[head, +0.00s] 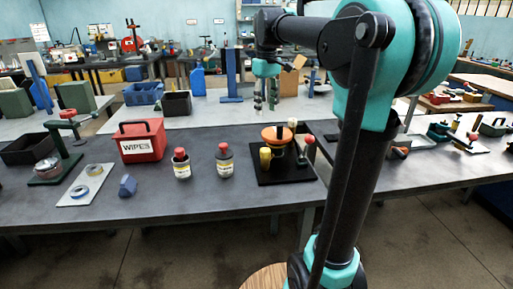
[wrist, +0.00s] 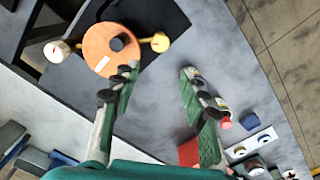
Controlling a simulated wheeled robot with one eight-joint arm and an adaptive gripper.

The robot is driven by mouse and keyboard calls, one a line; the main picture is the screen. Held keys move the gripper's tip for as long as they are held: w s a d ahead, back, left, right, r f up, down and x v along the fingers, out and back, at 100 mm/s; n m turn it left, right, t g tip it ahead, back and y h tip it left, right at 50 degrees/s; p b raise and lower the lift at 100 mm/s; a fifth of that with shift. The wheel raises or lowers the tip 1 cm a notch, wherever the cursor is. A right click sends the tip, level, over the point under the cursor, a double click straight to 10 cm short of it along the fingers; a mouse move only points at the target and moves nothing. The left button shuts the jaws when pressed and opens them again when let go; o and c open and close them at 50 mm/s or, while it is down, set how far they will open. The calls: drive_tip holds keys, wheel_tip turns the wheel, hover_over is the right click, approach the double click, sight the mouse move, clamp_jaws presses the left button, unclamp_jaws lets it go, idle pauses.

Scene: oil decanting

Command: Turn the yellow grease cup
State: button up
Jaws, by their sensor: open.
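The yellow grease cup (head: 265,157) stands at the front left of an orange-topped device (head: 277,134) on a black plate (head: 286,177). In the wrist view the yellow cup (wrist: 160,42) sticks out to the right of the round orange top (wrist: 98,42), which has a dark knob in its middle. My gripper (head: 265,107) hangs above the back part of the table, fingers down. In the wrist view my gripper (wrist: 161,74) has its fingers spread wide with nothing between them. The cup appears beyond the fingertips, apart from them.
A white round part (wrist: 57,50) and a red-knobbed part (head: 309,141) flank the device. Two red-capped bottles (head: 182,165) (head: 225,162), a red WIPES box (head: 142,142) and a blue block (head: 127,186) stand to the left. The tabletop in front of the bottles is clear.

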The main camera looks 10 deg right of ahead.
sight(265, 149)
wheel_tip(265, 149, down, 17)
drive_tip(key=shift+f, duration=0.1)
idle(0.4)
drive_tip(key=shift+c, duration=0.2)
drive_tip(key=c, duration=0.8)
drive_tip(key=shift+c, duration=0.2)
drive_tip(key=shift+m, duration=0.3)
drive_tip(key=m, duration=0.4)
drive_tip(key=shift+m, duration=1.9)
